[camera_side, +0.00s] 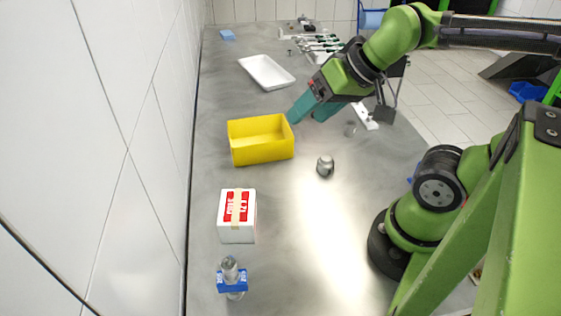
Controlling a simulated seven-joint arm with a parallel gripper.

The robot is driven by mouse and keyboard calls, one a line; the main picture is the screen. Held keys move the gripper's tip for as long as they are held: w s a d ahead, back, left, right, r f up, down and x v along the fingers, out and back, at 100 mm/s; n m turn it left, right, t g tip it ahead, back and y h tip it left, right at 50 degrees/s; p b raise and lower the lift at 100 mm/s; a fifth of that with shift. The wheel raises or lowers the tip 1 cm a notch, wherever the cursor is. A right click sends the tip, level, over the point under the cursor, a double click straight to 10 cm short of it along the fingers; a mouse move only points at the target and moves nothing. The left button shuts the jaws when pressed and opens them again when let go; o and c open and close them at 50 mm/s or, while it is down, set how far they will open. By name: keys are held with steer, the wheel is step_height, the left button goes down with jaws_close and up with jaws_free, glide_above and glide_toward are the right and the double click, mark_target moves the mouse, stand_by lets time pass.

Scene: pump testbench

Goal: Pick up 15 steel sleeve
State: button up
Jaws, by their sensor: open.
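Two small metal parts stand on the grey table. A darker grey, rounded metal piece (325,166) stands in the middle, right of the yellow bin. A smaller pale cylinder (350,129) stands farther back, below my wrist in the picture. I cannot tell which of them is the steel sleeve. My gripper (307,115) has teal fingers, which are apart with nothing visible between them. It is above the table beside the yellow bin's right back corner, behind the darker metal piece and left of the pale cylinder.
The empty-looking yellow bin (260,151) stands close to the fingers. A white tray (267,72) and several tools (322,43) lie farther back. A tiled wall runs along the left.

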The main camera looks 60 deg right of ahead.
steer(key=w+d+f+m+g+h, duration=0.1)
steer(key=w+d+f+m+g, duration=0.15)
steer(key=d+m, duration=0.55)
steer(key=m, duration=1.7)
glide_toward(352, 123)
steer(key=s+a+r, duration=0.2)
steer(key=a+r, duration=0.2)
steer(key=r, duration=0.1)
steer(key=d+m+h, duration=0.1)
steer(key=d+m, duration=0.2)
steer(key=m, duration=0.4)
steer(key=x, duration=1.6)
steer(key=shift+f, duration=0.1)
jaws_close()
